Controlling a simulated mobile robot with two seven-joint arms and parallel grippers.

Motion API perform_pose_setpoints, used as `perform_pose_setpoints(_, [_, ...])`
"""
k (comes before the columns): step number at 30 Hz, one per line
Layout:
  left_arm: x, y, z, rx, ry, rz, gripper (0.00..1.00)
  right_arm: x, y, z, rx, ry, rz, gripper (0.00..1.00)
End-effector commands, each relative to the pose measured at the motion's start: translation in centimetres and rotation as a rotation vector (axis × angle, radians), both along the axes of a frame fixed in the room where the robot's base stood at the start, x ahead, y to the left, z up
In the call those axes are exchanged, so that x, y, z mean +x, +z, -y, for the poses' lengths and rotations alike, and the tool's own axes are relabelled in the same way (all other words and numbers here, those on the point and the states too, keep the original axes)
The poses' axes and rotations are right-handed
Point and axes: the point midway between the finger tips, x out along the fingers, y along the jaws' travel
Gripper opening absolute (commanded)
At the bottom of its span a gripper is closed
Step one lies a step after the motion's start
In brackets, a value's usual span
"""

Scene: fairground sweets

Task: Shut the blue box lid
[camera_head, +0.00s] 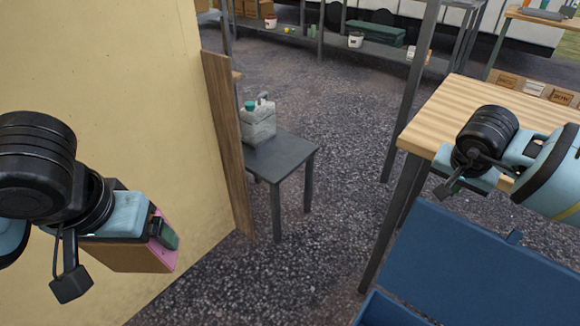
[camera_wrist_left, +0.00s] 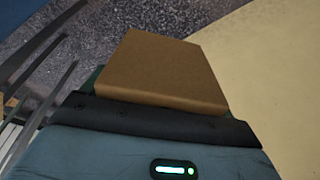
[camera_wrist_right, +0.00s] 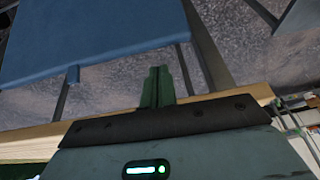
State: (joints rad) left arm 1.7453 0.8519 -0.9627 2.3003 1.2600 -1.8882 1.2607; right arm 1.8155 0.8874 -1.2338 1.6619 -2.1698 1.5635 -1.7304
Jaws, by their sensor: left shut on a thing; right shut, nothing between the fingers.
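The blue box (camera_head: 380,312) is at the bottom of the head view, mostly cut off by the frame. Its blue lid (camera_head: 470,262) stands raised, a broad panel with a small tab on its edge. The lid (camera_wrist_right: 95,40) also shows in the right wrist view, beyond the fingers and to the left. My right gripper (camera_wrist_right: 157,88) is shut and empty, apart from the lid, over the wooden table's edge. My left gripper (camera_head: 163,233) is shut on a brown carton (camera_head: 130,256) with a pink side, far left of the box. The carton (camera_wrist_left: 165,75) fills the middle of the left wrist view.
A wooden table (camera_head: 450,105) stands behind the lid, under my right arm. A yellow wall (camera_head: 120,60) with a wooden edge is close to my left arm. A small grey table (camera_head: 285,155) holds a whitish canister (camera_head: 260,122). Gravel floor between is clear.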

Motion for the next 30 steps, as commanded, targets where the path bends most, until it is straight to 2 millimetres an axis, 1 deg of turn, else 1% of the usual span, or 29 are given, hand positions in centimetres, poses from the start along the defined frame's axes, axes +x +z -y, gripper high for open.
perform_pose_setpoints(1, [0.0,0.0,0.0,0.000,0.000,0.002,0.57,0.1,0.4,0.6,-0.020,-0.004,0.001,0.00])
perform_pose_setpoints(3, [0.0,0.0,0.0,0.000,0.000,0.002,0.57,0.1,0.7,1.0,-0.037,-0.008,0.000,0.00])
perform_pose_setpoints(6, [0.0,0.0,0.0,0.000,0.000,0.002,0.57,0.1,0.8,1.2,-0.046,-0.010,0.000,0.00])
perform_pose_setpoints(10, [0.0,0.0,0.0,0.000,0.000,0.002,0.57,0.1,0.7,1.3,-0.045,-0.010,-0.001,0.00])
perform_pose_setpoints(13, [0.0,-0.1,0.0,-0.001,0.000,0.001,0.57,0.3,0.1,1.4,-0.044,-0.012,-0.002,0.00])
perform_pose_setpoints(17, [0.0,-0.4,0.0,-0.001,0.000,-0.001,0.57,0.8,-1.6,1.9,-0.044,-0.012,-0.003,0.00])
perform_pose_setpoints(24, [0.0,-1.2,0.0,-0.001,0.000,-0.007,0.57,2.1,-5.4,2.9,-0.042,-0.011,-0.003,0.00])
perform_pose_setpoints(30, [0.0,-1.7,0.0,-0.001,0.000,-0.010,0.57,3.0,-7.6,3.6,-0.042,-0.011,-0.003,0.00])
